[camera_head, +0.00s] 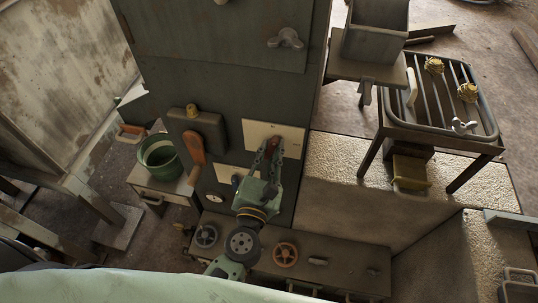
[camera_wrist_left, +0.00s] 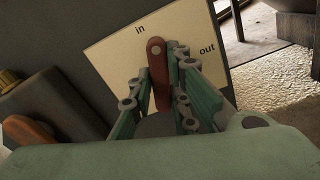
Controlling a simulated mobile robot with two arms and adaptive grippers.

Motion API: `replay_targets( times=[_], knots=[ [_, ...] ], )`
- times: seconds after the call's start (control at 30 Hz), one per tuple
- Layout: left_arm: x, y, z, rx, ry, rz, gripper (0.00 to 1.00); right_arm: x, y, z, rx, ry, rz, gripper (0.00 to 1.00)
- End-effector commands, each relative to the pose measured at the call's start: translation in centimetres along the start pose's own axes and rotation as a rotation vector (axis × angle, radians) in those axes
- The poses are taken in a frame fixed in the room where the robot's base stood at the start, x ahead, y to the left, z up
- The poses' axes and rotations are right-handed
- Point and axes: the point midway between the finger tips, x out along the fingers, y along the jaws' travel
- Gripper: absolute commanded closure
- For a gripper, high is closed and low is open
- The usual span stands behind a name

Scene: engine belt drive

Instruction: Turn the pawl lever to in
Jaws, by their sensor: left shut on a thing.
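The pawl lever (camera_wrist_left: 156,62) is a reddish-brown bar with a rounded end and a pin near its tip. It stands on a cream plate (camera_wrist_left: 105,52) marked "in" at the top and "out" at the right. In the wrist view the lever points up, close to the word "in". My left gripper (camera_wrist_left: 160,75) has its fingers on both sides of the lever and is shut on it. In the head view my left gripper (camera_head: 268,158) is in front of the cream plate (camera_head: 291,134) and hides most of the lever. My right gripper is not in view.
An orange-brown handle (camera_head: 194,148) on a dark box (camera_head: 200,122) is left of the plate. Below are an orange handwheel (camera_head: 285,254) and a grey handwheel (camera_head: 206,236). A green bucket (camera_head: 160,156) stands at left. A barred rack (camera_head: 440,95) stands at right.

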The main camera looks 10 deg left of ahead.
Motion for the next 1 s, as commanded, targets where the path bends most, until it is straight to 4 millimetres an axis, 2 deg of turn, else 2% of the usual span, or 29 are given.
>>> replay_targets(
  times=[0.03,0.5,1.0],
  knots=[
    [-0.1,-0.3,-0.5,-0.04,0.006,-0.004,1.0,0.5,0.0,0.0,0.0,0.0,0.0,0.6],
    [-0.1,-0.3,-0.4,-0.296,0.007,-0.005,1.0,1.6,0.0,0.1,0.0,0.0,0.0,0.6],
    [-0.1,-0.3,-0.3,-0.336,0.008,-0.005,1.0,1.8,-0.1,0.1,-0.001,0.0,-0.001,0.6]
  ],
)
